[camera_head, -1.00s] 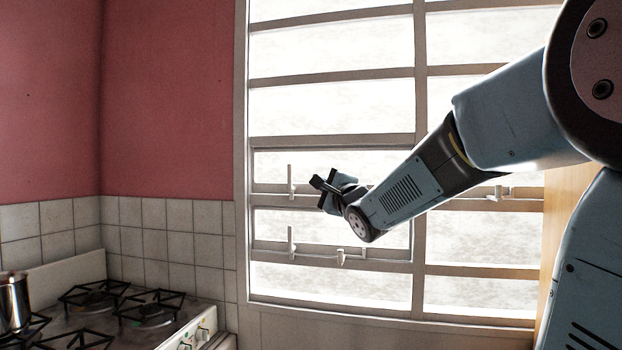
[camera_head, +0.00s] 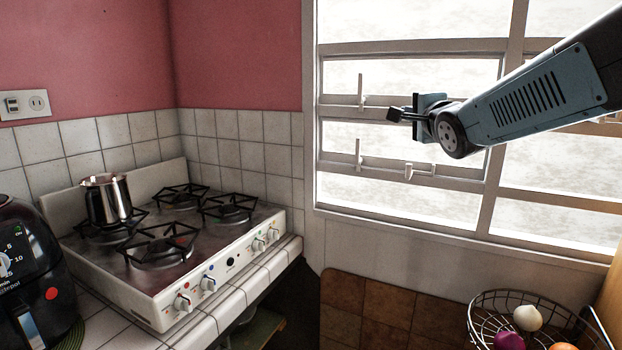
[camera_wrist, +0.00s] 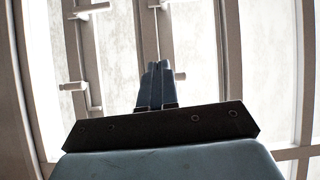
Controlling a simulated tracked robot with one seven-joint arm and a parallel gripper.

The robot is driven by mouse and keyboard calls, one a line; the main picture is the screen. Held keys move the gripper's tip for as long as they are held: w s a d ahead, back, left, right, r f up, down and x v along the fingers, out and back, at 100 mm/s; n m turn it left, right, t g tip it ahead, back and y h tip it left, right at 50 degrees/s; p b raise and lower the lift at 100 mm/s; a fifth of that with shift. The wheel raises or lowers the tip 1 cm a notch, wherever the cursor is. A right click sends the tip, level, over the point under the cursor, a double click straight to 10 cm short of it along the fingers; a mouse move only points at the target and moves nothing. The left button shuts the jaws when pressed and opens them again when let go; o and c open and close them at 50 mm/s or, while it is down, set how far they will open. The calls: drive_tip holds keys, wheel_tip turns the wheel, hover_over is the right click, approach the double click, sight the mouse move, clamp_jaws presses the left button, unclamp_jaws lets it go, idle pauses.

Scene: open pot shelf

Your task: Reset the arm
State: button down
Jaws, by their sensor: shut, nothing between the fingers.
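My gripper (camera_head: 394,114) is at the end of my arm, which reaches in from the right edge of the head view. It is held up in front of the window (camera_head: 410,185), pointing left. Its fingers are together and hold nothing. In the wrist view, the two dark fingers (camera_wrist: 160,72) lie side by side, with window bars and latches beyond them. The gripper touches nothing that I can see.
A white stove (camera_head: 215,262) with a steel pot (camera_head: 106,200) stands on a tiled counter at left. A black air fryer (camera_head: 35,270) is at the left edge. A wire basket (camera_head: 478,325) with vegetables is at lower right. The air around the gripper looks free.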

drive_tip(key=s+f+n+g, duration=0.6)
drive_tip(key=s+f+n, duration=0.2)
drive_tip(key=s, duration=0.5)
drive_tip(key=s+a+f+n+g+h, duration=0.1)
drive_tip(key=s+f+n+g, duration=0.5)
drive_tip(key=s, duration=0.7)
wheel_tip(320, 180, down, 5)
drive_tip(key=shift+a+r+n+g+h, duration=0.2)
drive_tip(key=shift+a+n+g+h, duration=0.1)
drive_tip(key=shift+n, duration=0.7)
